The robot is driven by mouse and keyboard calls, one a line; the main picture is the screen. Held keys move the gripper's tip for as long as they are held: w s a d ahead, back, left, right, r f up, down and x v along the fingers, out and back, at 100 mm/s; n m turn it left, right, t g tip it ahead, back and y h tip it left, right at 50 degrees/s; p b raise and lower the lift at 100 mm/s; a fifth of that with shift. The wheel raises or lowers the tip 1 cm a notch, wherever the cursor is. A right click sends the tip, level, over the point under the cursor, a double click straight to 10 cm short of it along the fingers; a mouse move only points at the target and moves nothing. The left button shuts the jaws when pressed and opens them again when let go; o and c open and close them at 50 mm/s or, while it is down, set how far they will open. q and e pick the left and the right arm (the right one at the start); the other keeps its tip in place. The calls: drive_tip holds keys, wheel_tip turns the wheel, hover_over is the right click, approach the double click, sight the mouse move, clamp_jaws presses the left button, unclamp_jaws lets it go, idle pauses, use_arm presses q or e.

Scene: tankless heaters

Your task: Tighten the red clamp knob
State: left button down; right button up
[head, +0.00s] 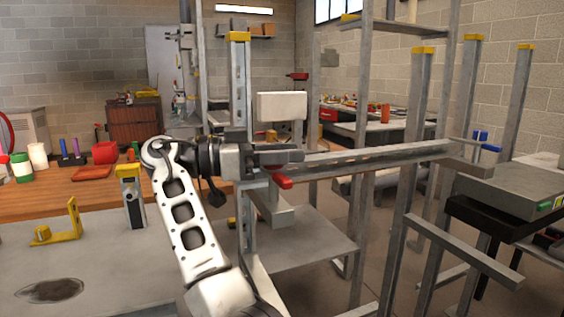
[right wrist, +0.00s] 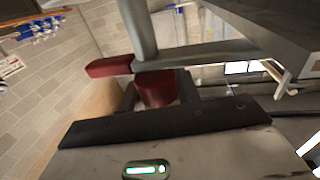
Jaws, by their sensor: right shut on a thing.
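The clamp sits on the grey metal frame near the middle of the head view, and a red end of its knob (head: 283,182) shows just below my right gripper (head: 284,157). In the right wrist view, one red part (right wrist: 157,90) sits between the dark fingers of my right gripper (right wrist: 158,92), which is shut on it. A second red end (right wrist: 110,66) sticks out to the left, beside a grey post (right wrist: 138,28). In the head view, my gripper hides the held part. My left gripper is not in view.
A long grey rail (head: 380,155) runs right from the clamp, with a blue-handled part (head: 490,147) at its far end. Yellow-capped uprights (head: 416,90) stand at right. A wooden bench (head: 75,205) with cans and a red bin (head: 105,153) is at left.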

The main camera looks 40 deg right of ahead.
drive_tip(key=shift+s+m+g+y+b, duration=0.15)
drive_tip(key=shift+m+g+y+b, duration=0.9)
drive_tip(key=shift+g, duration=0.65)
drive_tip(key=shift+a+r+m, duration=0.1)
drive_tip(key=shift+m, duration=0.15)
drive_tip(key=o, duration=1)
drive_tip(key=shift+s, duration=0.1)
drive_tip(key=s+a+r, duration=0.2)
drive_tip(key=s+r, duration=0.2)
drive_tip(key=s+a+r, duration=0.3)
drive_tip(key=r, duration=0.1)
drive_tip(key=s+a+r, duration=0.2)
drive_tip(key=s+r, duration=0.2)
drive_tip(key=r, duration=0.1)
drive_tip(key=shift+s+a+b, duration=0.3)
drive_tip(key=shift+a+b, duration=0.05)
drive_tip(key=shift+b, duration=0.05)
